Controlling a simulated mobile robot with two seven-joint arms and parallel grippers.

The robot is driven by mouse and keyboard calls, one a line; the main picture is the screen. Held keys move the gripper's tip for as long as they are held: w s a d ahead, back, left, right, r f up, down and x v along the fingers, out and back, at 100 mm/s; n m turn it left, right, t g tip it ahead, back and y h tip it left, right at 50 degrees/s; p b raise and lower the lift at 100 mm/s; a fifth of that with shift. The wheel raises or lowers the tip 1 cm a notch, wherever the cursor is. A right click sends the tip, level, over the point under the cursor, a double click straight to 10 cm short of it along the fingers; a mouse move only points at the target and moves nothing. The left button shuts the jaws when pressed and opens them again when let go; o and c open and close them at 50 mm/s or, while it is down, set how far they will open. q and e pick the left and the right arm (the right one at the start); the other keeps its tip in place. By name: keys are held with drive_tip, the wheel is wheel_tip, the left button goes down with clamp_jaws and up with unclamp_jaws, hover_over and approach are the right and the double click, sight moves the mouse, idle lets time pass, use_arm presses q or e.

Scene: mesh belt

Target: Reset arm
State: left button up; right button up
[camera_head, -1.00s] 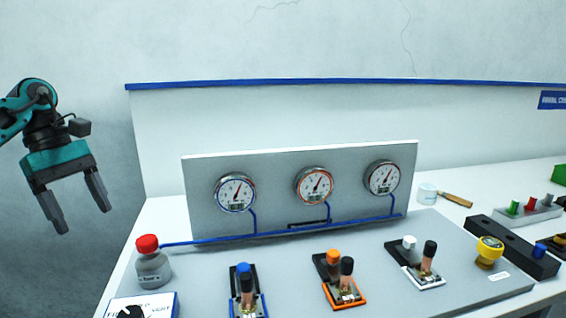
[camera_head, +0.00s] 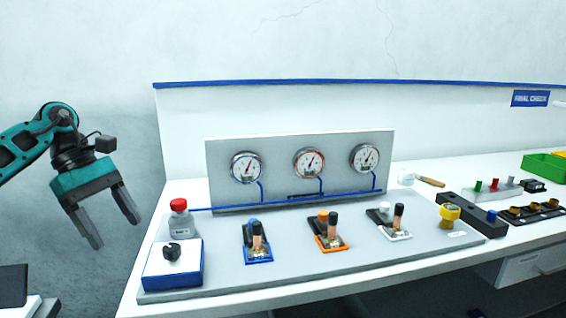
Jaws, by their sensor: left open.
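My left gripper (camera_head: 107,229) hangs in free air left of the table, in front of the grey wall. Its two dark fingers are spread apart with nothing between them. My left arm (camera_head: 30,140) comes in from the left edge and bends down at the teal wrist. My right arm and right gripper do not show.
A green bin (camera_head: 545,165) stands at far right.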

use_arm(q)
drive_tip(key=s+d+f+n+t+h, duration=0.1)
drive_tip(key=d+f+n+t+h, duration=0.35)
drive_tip(key=d, duration=0.45)
drive_tip(key=s+d+f+n+t+h, duration=0.1)
drive_tip(key=d+f+n+h, duration=0.3)
drive_tip(key=d+n, duration=0.45)
drive_tip(key=s+d+f+n+t+h, duration=0.1)
drive_tip(key=d+f+n+t+h, duration=0.1)
drive_tip(key=d+n+h, duration=0.55)
drive_tip(key=s+a+f+n+t+y, duration=0.25)
drive_tip(key=f+n+t+y, duration=0.35)
drive_tip(key=n, duration=0.6)
drive_tip(key=s+a+f+n+t+y, duration=0.1)
drive_tip(key=a+f+n+t+y, duration=0.35)
drive_tip(key=n, duration=0.75)
drive_tip(key=s+a+f+n+g+y, duration=0.2)
drive_tip(key=s+f+n+y, duration=0.2)
drive_tip(key=s+f+n, duration=0.2)
drive_tip(key=s+a+f+n+g+y, duration=0.3)
drive_tip(key=s+f+n+y, duration=0.2)
drive_tip(key=s+f, duration=0.2)
drive_tip(key=shift+s+f+n, duration=0.25)
drive_tip(key=shift+f+n, duration=0.1)
drive_tip(key=shift+f, duration=0.4)
